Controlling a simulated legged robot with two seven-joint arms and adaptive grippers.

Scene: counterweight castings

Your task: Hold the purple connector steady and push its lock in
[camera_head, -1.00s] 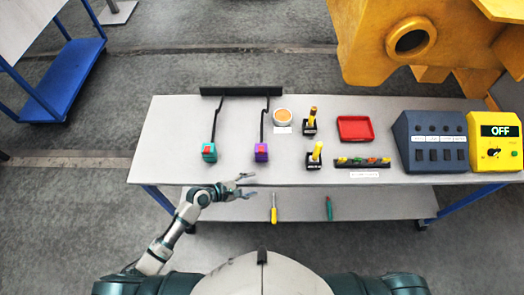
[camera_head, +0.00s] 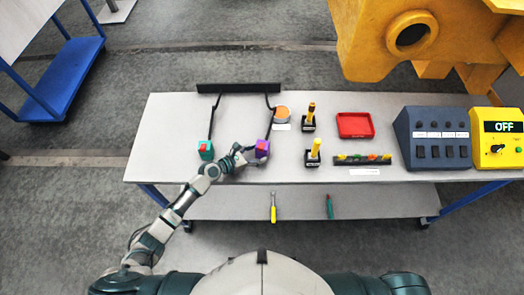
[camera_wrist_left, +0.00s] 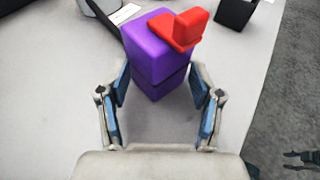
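The purple connector (camera_head: 262,149) sits near the front edge of the table, at the end of a dark cord. Its red lock (camera_wrist_left: 186,29) stands up at an angle on top of the connector in the left wrist view, sticking out to the right. My left gripper (camera_head: 240,155) is just left of the purple connector. In the left wrist view the fingers of this gripper (camera_wrist_left: 163,95) are spread wide, and the connector (camera_wrist_left: 158,55) lies at and beyond the fingertips, with gaps on both sides. My right gripper is outside the head view.
A teal connector (camera_head: 206,150) with a red lock is to the left, close to my left arm. A black bar (camera_head: 239,88) holds both cords. Two yellow-handled joysticks (camera_head: 314,150), a red tray (camera_head: 355,125) and control boxes (camera_head: 434,140) stand to the right.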

